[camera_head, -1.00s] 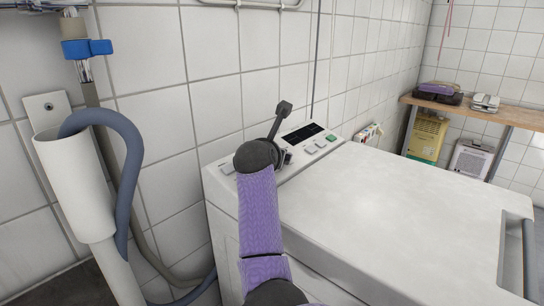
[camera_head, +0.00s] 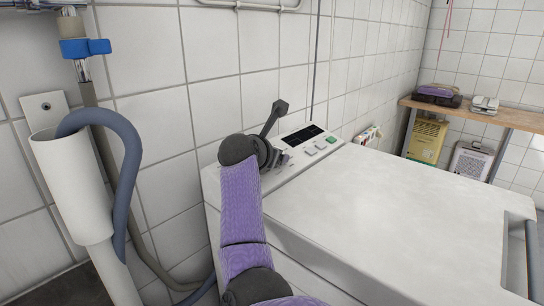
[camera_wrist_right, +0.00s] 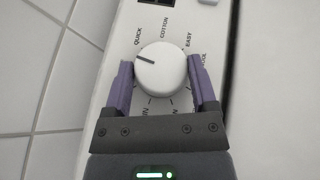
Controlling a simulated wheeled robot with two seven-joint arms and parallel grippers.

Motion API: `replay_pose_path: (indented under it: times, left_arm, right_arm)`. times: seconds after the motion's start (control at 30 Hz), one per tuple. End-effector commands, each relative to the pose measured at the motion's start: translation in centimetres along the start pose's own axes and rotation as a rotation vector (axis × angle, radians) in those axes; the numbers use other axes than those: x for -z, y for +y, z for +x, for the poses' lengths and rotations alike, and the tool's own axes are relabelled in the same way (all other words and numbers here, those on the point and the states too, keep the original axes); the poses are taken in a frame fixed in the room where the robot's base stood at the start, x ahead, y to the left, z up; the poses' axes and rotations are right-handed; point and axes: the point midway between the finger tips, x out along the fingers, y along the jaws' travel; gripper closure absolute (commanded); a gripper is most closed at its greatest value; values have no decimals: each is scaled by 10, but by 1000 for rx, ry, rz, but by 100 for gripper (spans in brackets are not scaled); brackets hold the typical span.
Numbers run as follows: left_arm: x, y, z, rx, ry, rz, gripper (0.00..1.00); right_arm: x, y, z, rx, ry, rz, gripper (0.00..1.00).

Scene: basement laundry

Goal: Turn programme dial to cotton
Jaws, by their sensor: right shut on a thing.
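The white programme dial (camera_wrist_right: 160,72) is round with a dark pointer line, seen in the right wrist view. The line points up-left, toward the word QUICK; COTTON is printed above the dial, right of the line. My right gripper (camera_wrist_right: 160,62) is shut on the dial, one purple finger on each side. In the head view my right gripper (camera_head: 283,158) is at the control panel on top of the white washing machine (camera_head: 400,200), and the dial is hidden behind my arm. My left gripper is not in view.
A dark display (camera_head: 302,135) and several buttons lie right of my gripper. The tiled wall is close behind the panel. A grey hose (camera_head: 130,150) in a white standpipe (camera_head: 72,180) stands at left. A wooden bench (camera_head: 500,115) is at the back right.

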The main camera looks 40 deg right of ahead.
Motion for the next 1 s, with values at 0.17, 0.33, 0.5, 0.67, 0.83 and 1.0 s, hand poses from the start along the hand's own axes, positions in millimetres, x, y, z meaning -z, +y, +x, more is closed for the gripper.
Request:
replay_pose_path:
  times: [0.17, 0.33, 0.5, 0.67, 0.83, 1.0]
  left_arm:
    - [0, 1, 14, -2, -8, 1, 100]
    - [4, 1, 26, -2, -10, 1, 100]
    - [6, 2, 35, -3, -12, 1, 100]
    - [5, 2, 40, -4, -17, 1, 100]
    - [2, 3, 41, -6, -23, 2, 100]
    - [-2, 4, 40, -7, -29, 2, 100]
  right_arm:
    - [4, 2, 2, 109, 13, 59, 85]
    - [4, 4, 3, 202, 23, 112, 85]
    - [3, 4, 3, 271, 30, 151, 85]
    - [2, 5, 2, 310, 33, 174, 85]
    - [1, 5, 2, 327, 36, 184, 85]
    - [0, 5, 1, 329, 36, 186, 85]
